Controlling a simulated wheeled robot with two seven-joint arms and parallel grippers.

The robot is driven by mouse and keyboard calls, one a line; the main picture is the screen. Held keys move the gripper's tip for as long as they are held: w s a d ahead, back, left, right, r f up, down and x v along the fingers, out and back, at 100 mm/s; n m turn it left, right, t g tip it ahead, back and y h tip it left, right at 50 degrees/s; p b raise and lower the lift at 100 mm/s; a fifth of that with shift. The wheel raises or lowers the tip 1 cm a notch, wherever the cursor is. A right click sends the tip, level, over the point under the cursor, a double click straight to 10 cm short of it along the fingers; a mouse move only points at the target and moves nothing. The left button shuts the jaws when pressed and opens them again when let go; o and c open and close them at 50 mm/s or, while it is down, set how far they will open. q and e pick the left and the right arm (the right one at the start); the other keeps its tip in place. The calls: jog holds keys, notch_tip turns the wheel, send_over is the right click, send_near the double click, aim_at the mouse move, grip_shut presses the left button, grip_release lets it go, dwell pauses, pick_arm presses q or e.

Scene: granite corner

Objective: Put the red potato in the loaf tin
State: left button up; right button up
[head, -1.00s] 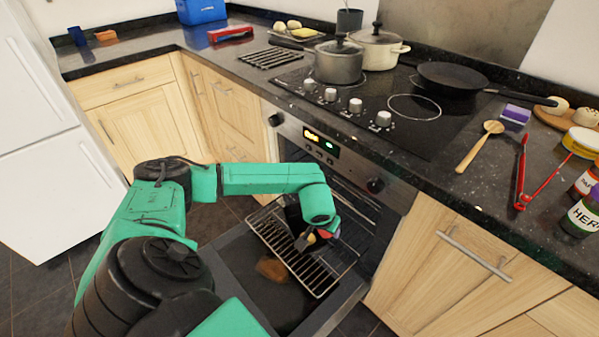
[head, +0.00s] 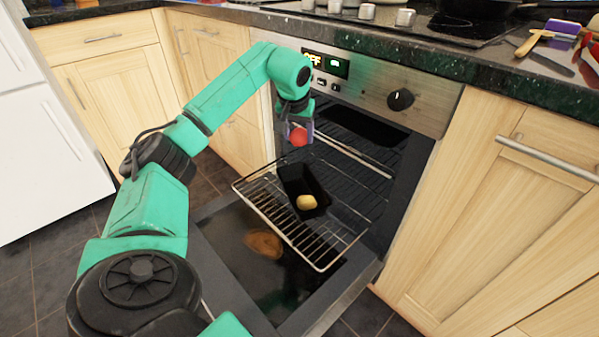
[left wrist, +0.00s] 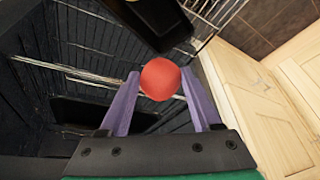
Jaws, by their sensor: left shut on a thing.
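The red potato (head: 299,137) is between the purple fingers of my left gripper (head: 298,131), which is shut on it. The left wrist view also shows the red potato (left wrist: 160,79) between the fingertips of the left gripper (left wrist: 161,86). They are above the rack, in front of the oven opening. The black loaf tin (head: 291,181) sits on the pulled-out rack, a little below the potato. A yellowish potato (head: 306,202) lies in its near end. The tin's dark edge (left wrist: 150,25) shows at the top of the left wrist view. My right gripper is out of view.
The oven rack (head: 266,205) reaches out over the open oven door (head: 225,243), which has a brown patch on it. Wooden cupboards (head: 480,205) flank the oven. The dark worktop (head: 440,52) runs above it, with a hob and utensils.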

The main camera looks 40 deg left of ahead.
aim_at(297, 141)
pick_arm(q)
notch_tip(297, 141, down, 4)
jog(key=shift+f+b, duration=0.1)
jog(key=shift+b, duration=0.65)
notch_tip(297, 141, down, 13)
jog(key=b, duration=0.5)
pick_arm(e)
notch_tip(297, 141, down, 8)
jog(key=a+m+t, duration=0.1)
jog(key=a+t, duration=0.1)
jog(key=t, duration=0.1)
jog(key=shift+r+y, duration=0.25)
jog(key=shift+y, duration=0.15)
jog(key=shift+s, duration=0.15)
pick_arm(q)
jog(key=shift+f, duration=0.45)
